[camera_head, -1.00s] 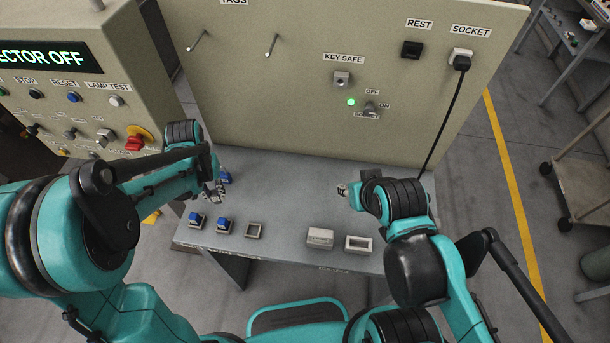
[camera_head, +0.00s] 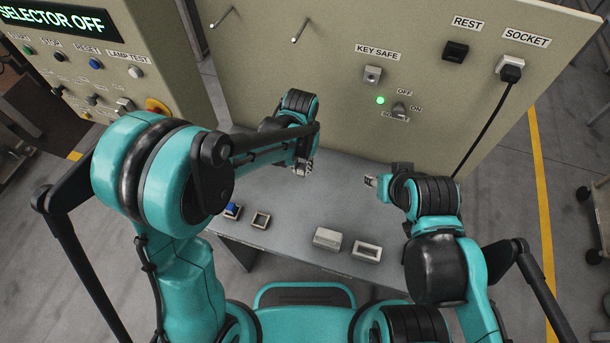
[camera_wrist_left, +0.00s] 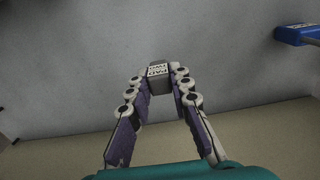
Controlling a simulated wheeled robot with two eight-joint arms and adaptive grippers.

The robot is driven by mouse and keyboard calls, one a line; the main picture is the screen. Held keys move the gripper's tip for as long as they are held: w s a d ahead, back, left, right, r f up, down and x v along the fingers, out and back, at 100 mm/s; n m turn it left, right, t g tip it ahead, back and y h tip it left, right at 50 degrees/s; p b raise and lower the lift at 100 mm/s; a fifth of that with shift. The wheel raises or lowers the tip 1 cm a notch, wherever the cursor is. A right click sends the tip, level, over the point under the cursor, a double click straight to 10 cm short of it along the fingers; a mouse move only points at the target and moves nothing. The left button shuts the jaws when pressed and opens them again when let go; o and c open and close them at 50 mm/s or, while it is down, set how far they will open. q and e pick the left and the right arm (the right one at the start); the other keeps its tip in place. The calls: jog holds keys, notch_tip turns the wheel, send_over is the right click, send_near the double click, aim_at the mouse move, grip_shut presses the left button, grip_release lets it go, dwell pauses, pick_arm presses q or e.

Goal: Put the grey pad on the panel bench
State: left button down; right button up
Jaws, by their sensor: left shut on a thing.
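My left gripper (camera_head: 303,168) is over the back middle of the panel bench (camera_head: 290,215). In the left wrist view the left gripper (camera_wrist_left: 160,85) is shut on the grey pad (camera_wrist_left: 158,73), a small block with a white label that seems to read PAD TWO. The pad cannot be made out in the head view. I cannot tell whether it touches the bench top. My right gripper (camera_head: 371,181) is over the bench, to the right of the left one; its finger opening is too small to judge.
On the bench's front part are a blue piece (camera_head: 232,210), an empty square holder (camera_head: 261,220), a pale block (camera_head: 327,239) and an open pale frame (camera_head: 367,251). The upright panel (camera_head: 400,60) stands behind. A blue object (camera_wrist_left: 298,34) shows in the left wrist view.

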pick_arm(q)
jog(key=shift+w+d+f, duration=0.1)
jog(key=shift+d+f, duration=0.3)
jog(key=shift+d, duration=0.1)
jog(key=shift+f+b, duration=0.7)
jog(key=shift+f, duration=1.25)
jog(key=shift+f, duration=0.15)
jog(key=c, duration=1.4)
grip_release()
